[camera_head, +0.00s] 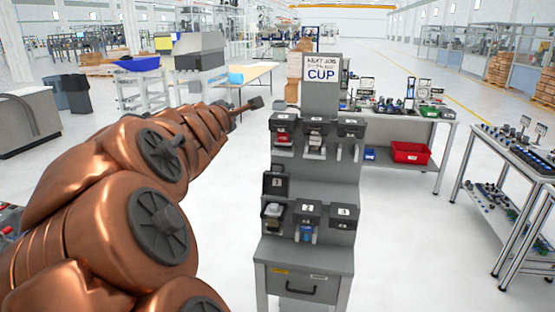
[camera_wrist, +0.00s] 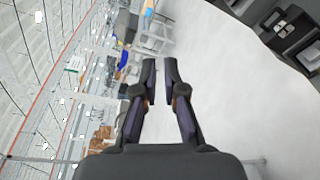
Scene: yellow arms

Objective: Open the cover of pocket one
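The grey stand (camera_head: 325,185) carries two rows of pockets with dark hinged covers. In the lower row, the left cover (camera_head: 275,184) stands raised, with a small number label that looks like 1. A pale metallic part (camera_head: 273,212) shows in the pocket below it. The covers labelled 2 (camera_head: 308,209) and 3 (camera_head: 344,212) are down. My gripper (camera_head: 256,103) is left of the stand's top row, apart from it. In the wrist view its fingers (camera_wrist: 160,65) are close together with a narrow empty gap. Part of the stand shows there at the top right (camera_wrist: 300,40).
The upper row has several covers (camera_head: 316,120). A sign reading CUP (camera_head: 321,75) stands on top. A table with a red bin (camera_head: 410,152) is behind, and another table (camera_head: 515,155) is at the right. Open floor (camera_head: 405,240) lies right of the stand.

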